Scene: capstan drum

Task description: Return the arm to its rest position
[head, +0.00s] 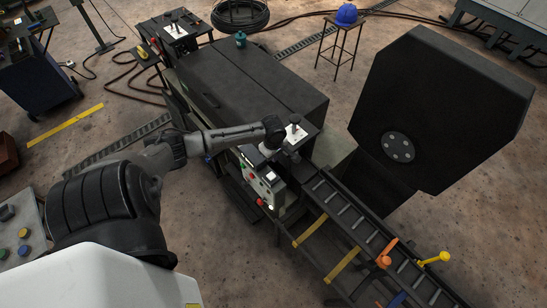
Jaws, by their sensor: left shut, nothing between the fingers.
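My left arm (215,140) reaches in from the lower left to the middle of the picture. Its wrist is bent downward, and the left gripper (266,158) is shut and empty. It is just above the top of a control box (262,184) with coloured buttons; I cannot tell whether it touches the box. Close to the right of the wrist stands a black-knobbed lever (296,128) on a white plate. My right gripper is not in view.
A long dark machine housing (250,80) lies behind the arm. A large black eight-sided panel (440,105) stands at right. A ladder-like track (365,235) with orange (385,255) and yellow (436,258) handles runs to the lower right. Open floor (220,255) lies below the arm.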

